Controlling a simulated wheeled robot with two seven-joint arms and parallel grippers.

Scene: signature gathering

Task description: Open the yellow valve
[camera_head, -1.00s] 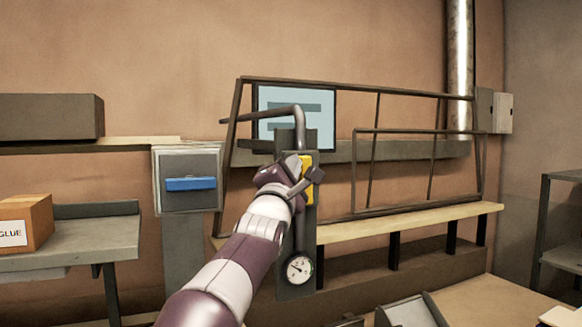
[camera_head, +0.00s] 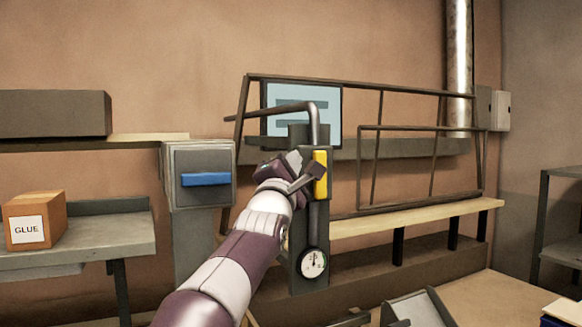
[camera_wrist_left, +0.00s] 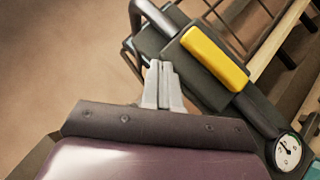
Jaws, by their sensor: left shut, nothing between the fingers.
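The yellow valve (camera_head: 320,174) is a yellow bar handle on a dark upright pipe fitting. In the head view it stands upright, in line with the pipe. It also shows in the left wrist view (camera_wrist_left: 215,57), up and right of the fingers. My left gripper (camera_head: 314,172) reaches in front of the fitting, just left of the handle. In the left wrist view its pale fingers (camera_wrist_left: 163,85) are together and empty, with the handle beside them, not between them. I cannot tell whether they touch the fitting. My right gripper is not in view.
A round gauge (camera_head: 313,263) sits low on the pipe. A grey box with a blue handle (camera_head: 205,179) stands to the left. A metal frame (camera_head: 420,157) leans behind, on a wooden bench (camera_head: 420,219). A glue box (camera_head: 36,221) is on the left shelf.

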